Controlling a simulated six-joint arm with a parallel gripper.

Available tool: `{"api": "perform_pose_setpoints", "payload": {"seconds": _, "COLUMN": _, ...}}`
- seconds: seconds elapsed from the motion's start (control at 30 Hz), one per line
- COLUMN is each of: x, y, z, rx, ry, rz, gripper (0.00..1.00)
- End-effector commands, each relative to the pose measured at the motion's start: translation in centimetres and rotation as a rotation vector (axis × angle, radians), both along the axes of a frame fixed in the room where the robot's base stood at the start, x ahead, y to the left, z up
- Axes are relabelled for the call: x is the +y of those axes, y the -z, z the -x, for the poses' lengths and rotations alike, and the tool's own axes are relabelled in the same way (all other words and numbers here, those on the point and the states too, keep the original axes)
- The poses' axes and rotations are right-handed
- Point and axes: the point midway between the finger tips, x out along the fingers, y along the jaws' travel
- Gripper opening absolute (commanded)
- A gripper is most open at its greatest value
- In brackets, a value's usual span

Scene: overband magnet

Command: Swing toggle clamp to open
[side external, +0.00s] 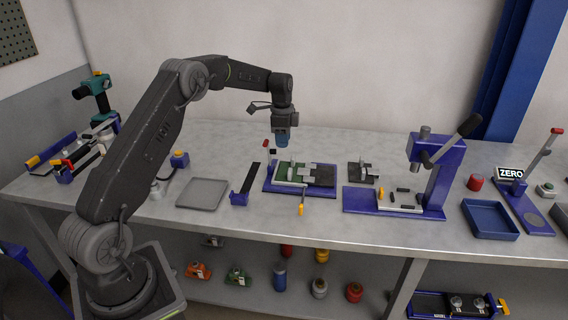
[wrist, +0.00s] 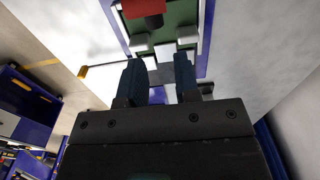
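A fixture with a blue base (side external: 270,187) and a green plate (side external: 283,173) lies on the bench. Small grey metal blocks sit on it; the green plate also shows in the wrist view (wrist: 181,16). A red grip (side external: 265,143), seemingly the toggle clamp's handle, stands up at the fixture's left; a red part (wrist: 140,8) shows at the top of the wrist view. The clamp's linkage is too small to make out. My gripper (side external: 282,145) points down above the fixture, its blue fingers apart with nothing held between them, as the wrist view (wrist: 159,76) shows.
A yellow-tipped lever (side external: 301,209) sticks out at the fixture's front. A grey tray (side external: 203,194) lies left, and a blue press (side external: 437,180) stands right. A blue tray (side external: 490,219) is farther right.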

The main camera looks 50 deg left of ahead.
Motion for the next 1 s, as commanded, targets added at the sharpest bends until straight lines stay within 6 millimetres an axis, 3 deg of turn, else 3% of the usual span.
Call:
{"api": "perform_pose_setpoints", "payload": {"seconds": 0.4, "x": -1.8, "y": -3.1, "z": -1.8, "rx": -0.001, "ry": 0.000, "rz": -0.001, "gripper": 0.30}}
{"api": "perform_pose_setpoints", "payload": {"seconds": 0.87, "x": -2.1, "y": -3.7, "z": -2.1, "rx": 0.000, "ry": -0.001, "rz": 0.000, "gripper": 0.30}}
{"api": "perform_pose_setpoints", "payload": {"seconds": 1.0, "x": -2.0, "y": -4.7, "z": -2.1, "rx": -0.002, "ry": -0.001, "rz": -0.001, "gripper": 0.30}}
